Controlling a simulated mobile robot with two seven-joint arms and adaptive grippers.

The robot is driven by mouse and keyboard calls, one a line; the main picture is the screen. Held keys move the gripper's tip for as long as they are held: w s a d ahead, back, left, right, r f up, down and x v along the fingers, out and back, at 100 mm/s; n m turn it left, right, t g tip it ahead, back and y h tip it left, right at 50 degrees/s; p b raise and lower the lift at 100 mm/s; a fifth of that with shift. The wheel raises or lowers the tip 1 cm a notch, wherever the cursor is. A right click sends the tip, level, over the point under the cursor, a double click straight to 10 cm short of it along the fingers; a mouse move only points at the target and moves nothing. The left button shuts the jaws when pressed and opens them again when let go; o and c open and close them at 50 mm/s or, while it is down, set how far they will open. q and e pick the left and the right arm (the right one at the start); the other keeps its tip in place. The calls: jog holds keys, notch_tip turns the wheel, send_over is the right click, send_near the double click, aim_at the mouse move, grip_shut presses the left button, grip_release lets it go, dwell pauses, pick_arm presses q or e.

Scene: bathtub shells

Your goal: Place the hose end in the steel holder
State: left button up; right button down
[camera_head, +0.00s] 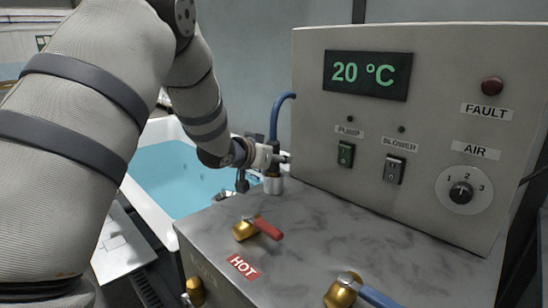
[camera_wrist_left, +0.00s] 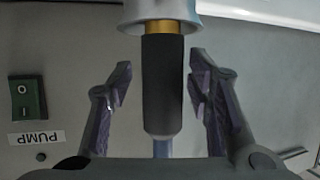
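The hose end (camera_wrist_left: 162,85) is a dark cylindrical grip with a brass collar (camera_wrist_left: 162,27) and a blue hose (camera_head: 279,115) coming out of its other end. In the left wrist view its brass part goes into the mouth of the steel holder (camera_wrist_left: 132,10). In the head view the holder (camera_head: 273,186) stands on the grey counter, with the hose end upright in it. My left gripper (camera_head: 276,157) is around the hose end; in the wrist view its fingers (camera_wrist_left: 160,85) stand apart, with gaps on both sides of the grip. My right gripper is out of view.
A control panel (camera_head: 420,120) with switches and a 20 °C display rises close behind the holder. A red-handled valve (camera_head: 258,228) and a blue-handled valve (camera_head: 350,292) stand on the counter (camera_head: 400,250). A water-filled tub (camera_head: 175,185) lies to the left.

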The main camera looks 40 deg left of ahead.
pick_arm(q)
jog(key=shift+s+r, duration=0.15)
jog(key=shift+r, duration=0.1)
jog(key=v, duration=1.1)
jog(key=shift+s, duration=0.3)
